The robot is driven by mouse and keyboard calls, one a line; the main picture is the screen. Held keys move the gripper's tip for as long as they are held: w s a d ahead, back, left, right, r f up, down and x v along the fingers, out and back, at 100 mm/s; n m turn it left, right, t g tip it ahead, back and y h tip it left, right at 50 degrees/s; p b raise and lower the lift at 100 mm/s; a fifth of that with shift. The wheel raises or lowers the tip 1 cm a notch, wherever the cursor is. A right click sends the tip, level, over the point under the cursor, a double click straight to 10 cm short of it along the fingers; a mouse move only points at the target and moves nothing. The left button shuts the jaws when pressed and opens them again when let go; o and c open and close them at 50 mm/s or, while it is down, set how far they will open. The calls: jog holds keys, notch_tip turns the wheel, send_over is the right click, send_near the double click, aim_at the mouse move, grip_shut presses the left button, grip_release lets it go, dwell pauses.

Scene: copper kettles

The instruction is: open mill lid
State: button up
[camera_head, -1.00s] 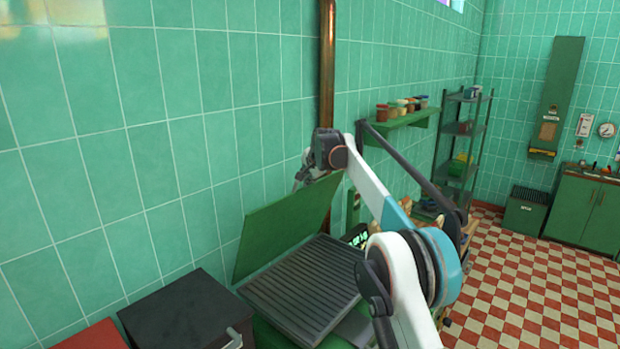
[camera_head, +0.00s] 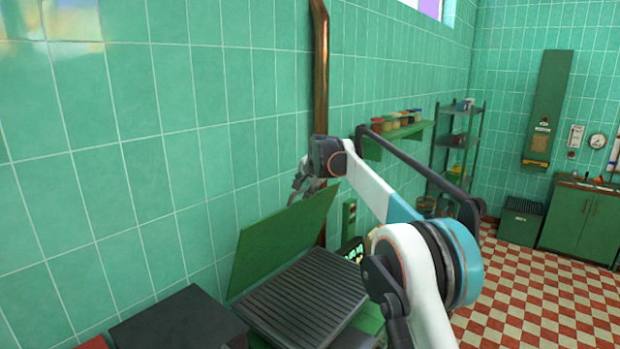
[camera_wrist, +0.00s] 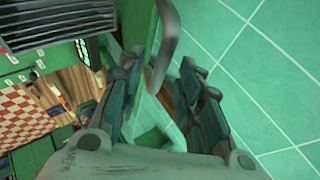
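The mill's green lid (camera_head: 285,237) stands raised and tilted up in the head view, behind a dark ridged top (camera_head: 305,298). My gripper (camera_head: 302,183) is at the lid's upper edge, small and partly hidden by my wrist. In the wrist view my gripper (camera_wrist: 162,72) has its two fingers apart. A grey bar handle (camera_wrist: 168,40) on the green lid (camera_wrist: 136,28) reaches down between the fingers, nearer the left one. I cannot tell whether it touches a finger. The ridged top (camera_wrist: 60,25) shows at the upper left there.
A tiled wall (camera_head: 160,150) with a copper pipe (camera_head: 320,70) rises close behind the lid. A dark box (camera_head: 180,325) stands at the lower left. A green shelf with jars (camera_head: 400,138) and a rack (camera_head: 455,150) stand beyond my arm. Checkered floor (camera_head: 515,300) is clear at right.

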jog(key=v, duration=0.8)
